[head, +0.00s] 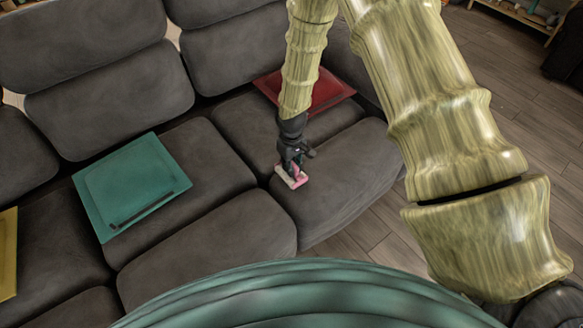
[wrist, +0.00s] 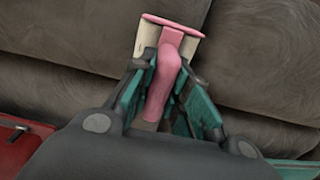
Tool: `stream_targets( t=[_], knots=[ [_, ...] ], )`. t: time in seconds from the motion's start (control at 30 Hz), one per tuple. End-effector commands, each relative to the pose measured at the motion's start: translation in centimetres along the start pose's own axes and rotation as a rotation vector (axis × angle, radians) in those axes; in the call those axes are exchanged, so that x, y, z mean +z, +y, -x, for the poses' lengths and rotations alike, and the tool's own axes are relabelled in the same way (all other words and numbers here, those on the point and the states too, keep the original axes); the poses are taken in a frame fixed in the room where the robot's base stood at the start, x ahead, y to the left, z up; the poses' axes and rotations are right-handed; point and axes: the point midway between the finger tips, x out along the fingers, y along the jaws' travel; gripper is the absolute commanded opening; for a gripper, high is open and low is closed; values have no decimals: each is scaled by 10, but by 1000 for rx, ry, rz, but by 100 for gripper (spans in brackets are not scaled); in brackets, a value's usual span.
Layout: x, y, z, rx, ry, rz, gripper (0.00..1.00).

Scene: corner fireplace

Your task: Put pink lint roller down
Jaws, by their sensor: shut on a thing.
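The pink lint roller (head: 293,179) has a pink handle and a cream roll. It is at my gripper (head: 295,160), low over the front right seat cushion of the grey sofa (head: 345,185). In the wrist view my gripper (wrist: 167,98) is shut on the pink handle of the lint roller (wrist: 166,60), with a teal-lined finger on each side. The cream roll extends beyond the fingertips. I cannot tell whether the roller touches the cushion. Part of the handle is hidden between the fingers.
A yellow item (head: 7,252) shows at the left edge. The seat around the roller is clear.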

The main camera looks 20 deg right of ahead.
Motion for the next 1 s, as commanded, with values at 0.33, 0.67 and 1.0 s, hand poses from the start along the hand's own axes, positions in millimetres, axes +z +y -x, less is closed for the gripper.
stream_targets(
  t=[0.33, 0.67, 1.0],
  knots=[
    [0, 0, -15, 0, 0, 0, 0],
    [0, 0, -18, 0, 0, 0, 39],
    [0, 0, -16, 0, 0, 0, 39]
  ],
)
